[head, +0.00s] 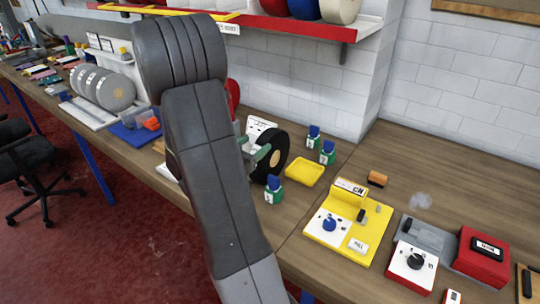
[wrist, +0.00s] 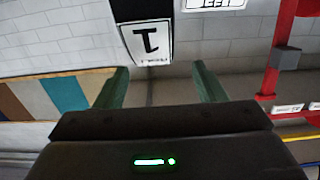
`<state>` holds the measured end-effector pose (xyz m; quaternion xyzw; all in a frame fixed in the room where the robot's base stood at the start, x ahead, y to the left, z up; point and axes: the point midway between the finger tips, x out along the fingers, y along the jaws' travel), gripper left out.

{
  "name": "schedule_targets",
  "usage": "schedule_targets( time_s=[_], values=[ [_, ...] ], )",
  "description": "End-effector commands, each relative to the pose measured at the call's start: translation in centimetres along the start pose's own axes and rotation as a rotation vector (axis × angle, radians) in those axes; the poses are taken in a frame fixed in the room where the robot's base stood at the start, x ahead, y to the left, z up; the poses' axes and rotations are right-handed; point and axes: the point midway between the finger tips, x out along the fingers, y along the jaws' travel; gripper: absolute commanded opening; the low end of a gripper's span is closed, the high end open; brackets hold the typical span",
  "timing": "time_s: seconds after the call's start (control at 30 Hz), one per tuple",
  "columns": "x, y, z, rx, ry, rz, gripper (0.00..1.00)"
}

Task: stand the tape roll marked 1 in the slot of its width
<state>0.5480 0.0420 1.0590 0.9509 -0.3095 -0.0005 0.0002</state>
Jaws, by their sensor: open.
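A black tape roll (head: 272,160) with a tan core stands upright on the bench, partly behind my arm; no number on it can be read. My gripper (head: 262,154) has green fingers near the roll's left side; whether they touch it I cannot tell. In the wrist view my gripper (wrist: 160,82) is open, with nothing between its fingers. A white card marked 1 (wrist: 148,42) shows upside down beyond them. Several grey rolls (head: 117,92) stand in a row at the far left, by a white base (head: 88,114). I cannot make out slot widths.
A yellow device (head: 345,225) and red-and-white device (head: 411,266) are at the front right. A red shelf (head: 300,29) hangs above. Blue bin (head: 133,135) at left.

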Motion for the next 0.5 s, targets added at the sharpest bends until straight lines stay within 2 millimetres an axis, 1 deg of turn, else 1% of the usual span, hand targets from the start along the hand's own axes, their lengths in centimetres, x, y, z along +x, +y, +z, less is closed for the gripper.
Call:
schedule_targets(
  time_s=[0.17,0.4,0.5],
  values=[
    [1.1,0.1,0.0,-0.001,0.001,0.001,0.64],
    [4.5,0.7,0.3,0.000,0.000,0.003,0.64],
    [5.4,0.6,0.4,0.000,0.000,0.001,0.64]
  ],
)
